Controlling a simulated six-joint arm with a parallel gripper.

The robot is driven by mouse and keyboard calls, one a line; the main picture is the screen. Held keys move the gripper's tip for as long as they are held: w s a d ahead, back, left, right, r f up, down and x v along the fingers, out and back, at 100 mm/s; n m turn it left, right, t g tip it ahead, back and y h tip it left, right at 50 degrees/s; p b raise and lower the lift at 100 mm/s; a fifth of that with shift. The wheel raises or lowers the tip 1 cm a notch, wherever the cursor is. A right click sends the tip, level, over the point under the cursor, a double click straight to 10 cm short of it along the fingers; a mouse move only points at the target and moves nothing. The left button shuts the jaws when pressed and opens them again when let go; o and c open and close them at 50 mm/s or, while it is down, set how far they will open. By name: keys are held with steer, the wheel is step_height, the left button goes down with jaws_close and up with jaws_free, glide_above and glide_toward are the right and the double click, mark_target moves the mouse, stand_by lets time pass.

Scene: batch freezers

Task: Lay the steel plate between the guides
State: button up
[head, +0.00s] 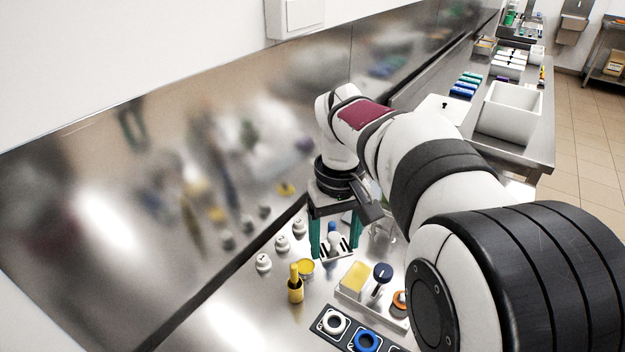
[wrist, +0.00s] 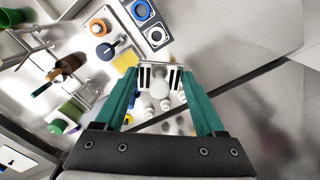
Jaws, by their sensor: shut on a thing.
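My gripper (head: 333,240) points down at the steel counter, close to the steel back wall. Its two teal fingers (wrist: 160,82) stand wide apart and are shut on the steel plate (wrist: 161,65), a thin pale piece spanning the fingertips. In the wrist view dark stripes show at both of its ends. In the head view the plate is partly hidden, and a small blue-topped white thing (head: 333,229) shows between the fingers. I cannot make out the guides clearly, nor whether the plate touches anything below.
White knobs (head: 282,243) stand along the wall. A yellow bottle (head: 295,289) and yellow cup (head: 305,267) are near. A black panel (head: 347,338) with white and blue rings lies in front. The front-left counter is bare.

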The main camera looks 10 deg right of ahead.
mark_target(360, 277)
steer(key=shift+w+d+f+n, duration=1.25)
steer(key=shift+w+d+f, duration=0.25)
steer(key=shift+f, duration=2)
steer(key=shift+w+d+f+n, duration=1.3)
steer(key=shift+d+f, duration=0.35)
steer(key=shift+f, duration=1.8)
steer(key=shift+w+d+f+n, duration=1.25)
steer(key=shift+w+d+f, duration=0.25)
steer(key=shift+f, duration=2)
steer(key=shift+s+f, duration=0.15)
steer(key=shift+f, duration=0.3)
steer(key=o, duration=1.4)
step_height(360, 277, up, 7)
steer(key=shift+r, duration=0.1)
